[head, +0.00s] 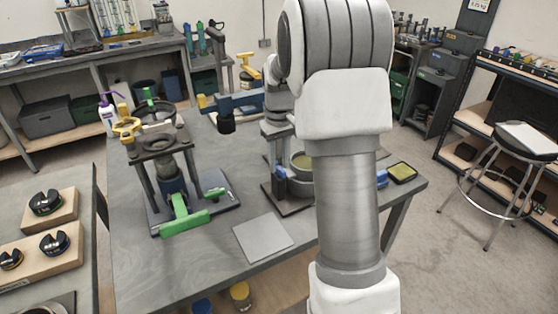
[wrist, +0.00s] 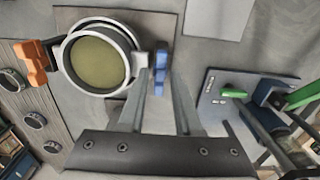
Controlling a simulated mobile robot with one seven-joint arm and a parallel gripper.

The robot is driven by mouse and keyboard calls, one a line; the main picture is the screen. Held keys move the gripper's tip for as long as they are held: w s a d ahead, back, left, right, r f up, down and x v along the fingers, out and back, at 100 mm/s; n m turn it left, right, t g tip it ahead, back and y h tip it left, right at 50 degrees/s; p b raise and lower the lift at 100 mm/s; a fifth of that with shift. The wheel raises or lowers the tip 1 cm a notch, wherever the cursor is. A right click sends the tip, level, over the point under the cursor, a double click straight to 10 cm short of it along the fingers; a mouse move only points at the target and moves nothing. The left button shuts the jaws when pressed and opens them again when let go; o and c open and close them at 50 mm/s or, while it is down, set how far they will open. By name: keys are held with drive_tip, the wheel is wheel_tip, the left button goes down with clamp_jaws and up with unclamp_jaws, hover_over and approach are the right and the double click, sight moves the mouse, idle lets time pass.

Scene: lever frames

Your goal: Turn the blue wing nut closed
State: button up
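A round clamp with a pale metal ring (wrist: 130,45) and a dull yellow-green face stands on a grey plate. It also shows in the head view (head: 305,181), partly behind my arm. The blue wing nut (wrist: 159,66) is beside the ring, on its right in the wrist view. A small blue part at the clamp's left in the head view (head: 281,173) appears to be the same nut. My gripper (wrist: 164,84) is open, with its fingertips on either side of the nut. I cannot tell whether either finger touches it.
An orange handle (wrist: 31,62) is left of the clamp in the wrist view. A press with a green lever (head: 185,216) stands left on the table. A flat grey plate (head: 263,237) lies between press and clamp. The table's front left is clear.

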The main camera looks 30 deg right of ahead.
clamp_jaws()
drive_tip(key=m+p, duration=0.1)
drive_tip(key=m, duration=0.2)
drive_tip(key=shift+r+m+p, duration=0.15)
drive_tip(key=shift+m+p, duration=0.15)
drive_tip(key=shift+p, duration=0.05)
drive_tip(key=m+p, duration=0.1)
drive_tip(key=m, duration=0.2)
drive_tip(key=shift+m, duration=0.3)
drive_tip(key=m+p, duration=0.2)
drive_tip(key=m, duration=0.3)
drive_tip(key=m+p, duration=0.2)
drive_tip(key=m, duration=0.3)
drive_tip(key=shift+m+p, duration=0.35)
drive_tip(key=shift+m, duration=0.05)
